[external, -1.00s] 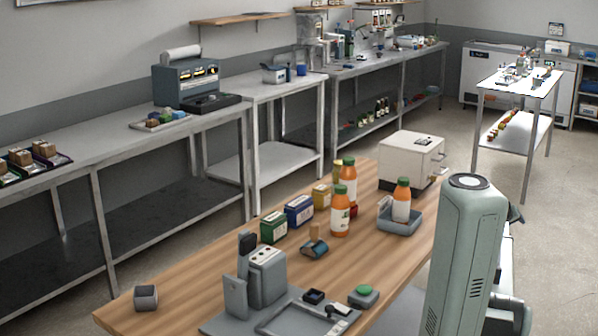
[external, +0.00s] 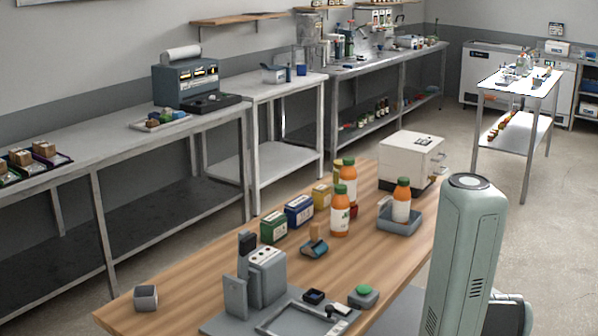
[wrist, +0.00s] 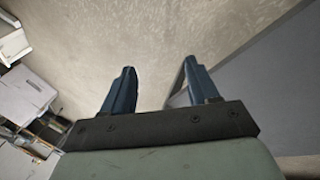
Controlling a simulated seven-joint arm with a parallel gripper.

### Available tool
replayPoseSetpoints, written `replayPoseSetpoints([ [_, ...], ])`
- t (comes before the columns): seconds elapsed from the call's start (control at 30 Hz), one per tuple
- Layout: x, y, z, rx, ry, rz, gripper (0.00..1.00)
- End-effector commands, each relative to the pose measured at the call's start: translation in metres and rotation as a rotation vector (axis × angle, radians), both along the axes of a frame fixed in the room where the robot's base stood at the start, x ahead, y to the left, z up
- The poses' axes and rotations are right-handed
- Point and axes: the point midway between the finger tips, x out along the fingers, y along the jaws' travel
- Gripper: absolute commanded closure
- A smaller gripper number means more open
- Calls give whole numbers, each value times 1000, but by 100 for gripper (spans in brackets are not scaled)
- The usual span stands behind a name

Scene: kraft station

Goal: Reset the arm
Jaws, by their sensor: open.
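My arm (external: 468,255) stands upright at the lower right of the external view, beside the right side of the wooden table. My gripper (wrist: 158,78) shows in the wrist view, with its two dark blue fingers apart and nothing between them. Behind the fingers there is a pale wall or floor surface and a grey area to the right. The gripper itself is hidden in the external view.
The wooden table (external: 190,285) holds orange bottles (external: 340,212), small boxes (external: 299,210), a grey tray (external: 399,225), a white machine (external: 409,160) and a grey device (external: 267,275). A metal bench (external: 90,140) runs along the wall. The floor (external: 540,240) right of my arm is clear.

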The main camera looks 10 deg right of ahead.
Motion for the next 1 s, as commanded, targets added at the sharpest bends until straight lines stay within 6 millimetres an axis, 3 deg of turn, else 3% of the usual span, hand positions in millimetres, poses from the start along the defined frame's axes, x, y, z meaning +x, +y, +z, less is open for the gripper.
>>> replayPoseSetpoints([
  [0.1, -39, 48, -32, 72, 79, 1, 40],
  [0.3, -106, 117, -73, 180, 213, -9, 40],
  [0.6, -220, 203, -108, 314, 436, -30, 40],
  [0.8, -291, 242, -115, 375, 574, -50, 40],
  [1.0, -329, 260, -115, 406, 651, -64, 40],
])
